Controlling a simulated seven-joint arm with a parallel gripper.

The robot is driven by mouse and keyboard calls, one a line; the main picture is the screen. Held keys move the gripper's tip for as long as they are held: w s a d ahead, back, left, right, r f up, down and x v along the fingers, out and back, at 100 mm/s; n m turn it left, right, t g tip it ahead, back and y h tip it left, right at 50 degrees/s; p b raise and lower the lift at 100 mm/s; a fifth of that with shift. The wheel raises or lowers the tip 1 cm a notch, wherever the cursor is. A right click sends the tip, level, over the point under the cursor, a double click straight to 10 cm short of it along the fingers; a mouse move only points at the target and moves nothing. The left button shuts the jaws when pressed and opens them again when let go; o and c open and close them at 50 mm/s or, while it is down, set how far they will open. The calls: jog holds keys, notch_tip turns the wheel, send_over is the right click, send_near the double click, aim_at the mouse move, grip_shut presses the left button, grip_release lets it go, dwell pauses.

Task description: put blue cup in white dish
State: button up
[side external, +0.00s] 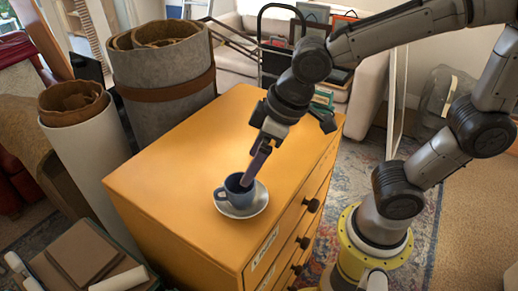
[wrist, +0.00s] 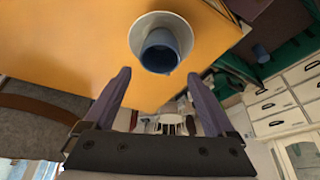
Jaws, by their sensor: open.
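The blue cup (side external: 238,191) stands upright in the white dish (side external: 258,207), on the orange top of a chest of drawers, with its handle to the left. My gripper (side external: 252,172) reaches down at the cup, and a finger overlaps the cup's rim in the side view. In the wrist view the cup (wrist: 160,50) and dish (wrist: 149,20) lie just beyond my open fingertips (wrist: 159,75), and nothing shows between the fingers. I cannot tell whether a finger touches the cup.
The orange chest top (side external: 185,165) is otherwise clear. Its drawer knobs (side external: 312,205) stick out at the right. A grey felt roll bin (side external: 165,75) and a white roll bin (side external: 90,140) stand at the left. Flat boxes (side external: 80,252) lie at the lower left.

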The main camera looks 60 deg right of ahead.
jog(key=s+d+r+m+t+h, duration=0.1)
jog(key=s+d+r+m, duration=0.2)
jog(key=s+d, duration=0.6)
jog(key=shift+s+d+m+h, duration=0.2)
jog(key=shift+d+m+h, duration=0.2)
jog(key=shift+d+m, duration=0.45)
jog(key=shift+d, duration=0.1)
dwell(0.3)
